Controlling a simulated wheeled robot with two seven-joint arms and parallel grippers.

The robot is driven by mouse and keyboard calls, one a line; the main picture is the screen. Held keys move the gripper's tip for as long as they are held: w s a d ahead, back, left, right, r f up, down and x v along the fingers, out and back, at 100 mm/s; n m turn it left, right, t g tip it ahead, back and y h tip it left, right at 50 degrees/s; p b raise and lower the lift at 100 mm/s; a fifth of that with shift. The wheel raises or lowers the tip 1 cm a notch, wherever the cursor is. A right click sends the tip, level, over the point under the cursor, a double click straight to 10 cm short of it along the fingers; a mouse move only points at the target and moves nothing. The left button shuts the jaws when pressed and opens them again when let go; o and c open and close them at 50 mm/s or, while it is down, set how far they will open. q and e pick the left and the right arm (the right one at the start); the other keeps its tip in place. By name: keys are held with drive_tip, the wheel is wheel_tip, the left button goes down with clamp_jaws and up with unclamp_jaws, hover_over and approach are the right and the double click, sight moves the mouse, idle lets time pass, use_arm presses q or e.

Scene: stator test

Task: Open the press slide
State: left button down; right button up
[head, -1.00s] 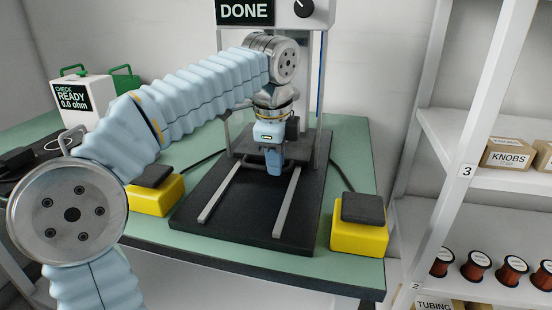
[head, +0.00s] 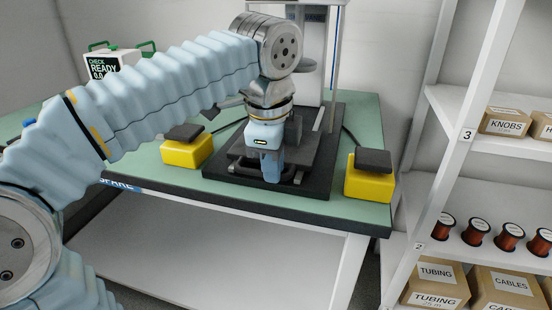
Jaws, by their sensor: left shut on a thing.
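The press (head: 316,95) stands on the green bench, with a dark base plate (head: 325,180) and light rails at its foot. The press slide (head: 304,158), a dark flat carriage with an upright dark block on it, lies near the front end of the rails. My left gripper (head: 271,168) points down at the slide's front edge and is shut on the slide's handle, which the fingers mostly hide. My left arm covers part of the press's left side. My right gripper is out of view.
Yellow pedestal buttons with dark tops stand left (head: 187,148) and right (head: 370,176) of the base plate. A white tester (head: 117,70) reading READY sits at the back left. A shelf rack (head: 490,185) with boxes and copper spools stands at right.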

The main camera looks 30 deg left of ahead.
use_arm(q)
drive_tip(key=shift+s+d, duration=0.1)
drive_tip(key=shift+s, duration=0.15)
drive_tip(key=c, duration=1.1)
unclamp_jaws()
drive_tip(key=shift+c, duration=0.2)
drive_tip(key=shift+r, duration=0.1)
wheel_tip(320, 180, up, 13)
drive_tip(key=s+p, duration=0.2)
drive_tip(key=p, duration=0.1)
drive_tip(key=shift+s+d+r, duration=0.2)
drive_tip(key=shift+d, duration=0.1)
